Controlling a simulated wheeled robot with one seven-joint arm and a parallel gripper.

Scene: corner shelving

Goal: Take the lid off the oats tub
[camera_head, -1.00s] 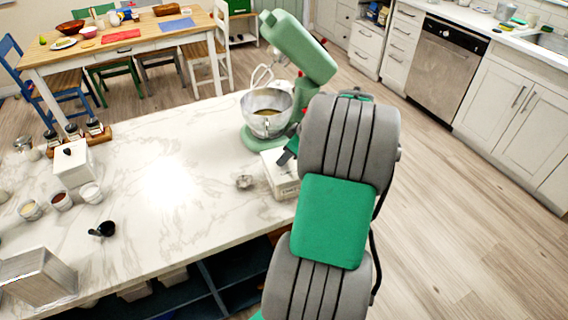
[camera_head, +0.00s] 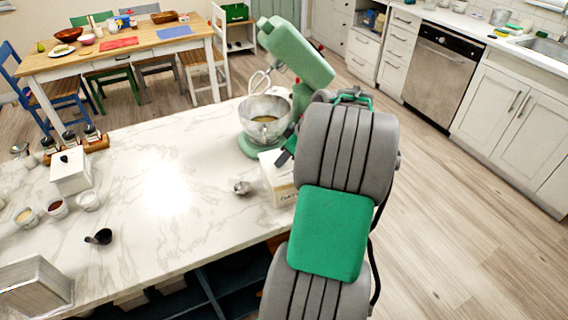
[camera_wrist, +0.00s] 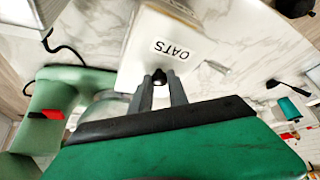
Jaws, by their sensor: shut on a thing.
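The oats tub (camera_head: 279,184) is a white box on the marble counter, beside the mixer and partly hidden behind my arm. In the wrist view the tub (camera_wrist: 160,30) shows its OATS label upside down. A small dark lid knob (camera_wrist: 158,75) sits between the two fingertips of my gripper (camera_wrist: 160,84), which is shut on it. The lid itself is hard to make out, and I cannot tell whether it is apart from the tub. In the head view my arm hides most of the gripper.
A green stand mixer (camera_head: 296,55) with a steel bowl (camera_head: 264,125) stands just behind the tub. A small metal cup (camera_head: 241,187) is to its left. A white lidded canister (camera_head: 70,172), small bowls and a black scoop (camera_head: 100,237) are farther left. The middle counter is clear.

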